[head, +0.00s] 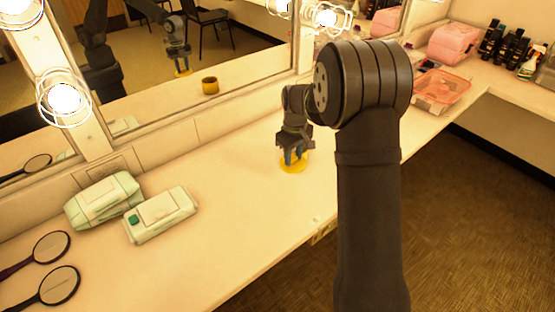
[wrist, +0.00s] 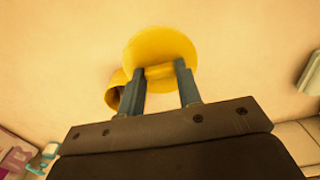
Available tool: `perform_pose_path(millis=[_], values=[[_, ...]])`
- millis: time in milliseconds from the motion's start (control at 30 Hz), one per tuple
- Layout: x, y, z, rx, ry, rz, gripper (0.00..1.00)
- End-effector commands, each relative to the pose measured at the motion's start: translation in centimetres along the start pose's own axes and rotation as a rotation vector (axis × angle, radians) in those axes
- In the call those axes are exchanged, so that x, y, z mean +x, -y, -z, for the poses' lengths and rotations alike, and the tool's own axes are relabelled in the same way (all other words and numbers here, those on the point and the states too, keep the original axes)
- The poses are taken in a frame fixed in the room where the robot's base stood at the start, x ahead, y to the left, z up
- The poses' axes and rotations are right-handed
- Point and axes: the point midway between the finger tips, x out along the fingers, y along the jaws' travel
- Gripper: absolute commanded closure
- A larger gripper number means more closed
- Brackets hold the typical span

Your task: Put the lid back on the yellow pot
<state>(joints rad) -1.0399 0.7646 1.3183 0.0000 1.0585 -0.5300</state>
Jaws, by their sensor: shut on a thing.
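My gripper (head: 292,157) is over the counter and shut on the yellow lid (head: 294,166). In the wrist view the lid (wrist: 160,48) is a round yellow disc, and my gripper (wrist: 161,72) has a raised yellow part of it between the fingers. The yellow pot (wrist: 114,90) shows left of the lid in the wrist view, partly hidden by the left finger and the lid, with a dark inside. The head view shows the pot only as a reflection in the mirror, apart from the reflected lid; my arm seems to hide the pot itself.
Two pale green packs (head: 104,200) (head: 161,214) and two black hand mirrors (head: 52,247) (head: 60,285) lie on the counter at left. A pink tray (head: 442,87), pink case (head: 453,44) and dark bottles (head: 503,44) stand far right. The wall mirror (head: 240,50) runs behind; counter between packs and gripper is clear.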

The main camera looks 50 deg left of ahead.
Motion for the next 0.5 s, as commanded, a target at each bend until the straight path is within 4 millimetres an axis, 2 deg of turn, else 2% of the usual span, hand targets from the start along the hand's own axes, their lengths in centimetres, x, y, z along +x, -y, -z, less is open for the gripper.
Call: perform_pose_path(millis=[100, 233, 500], values=[[-0.8, -0.8, -1.0, 0.000, -0.001, 0.000, 0.90], [-1.3, -1.8, -0.6, -0.006, 0.000, 0.000, 0.90], [-2.4, -5.8, 4.2, -0.043, -0.002, -0.001, 0.90]])
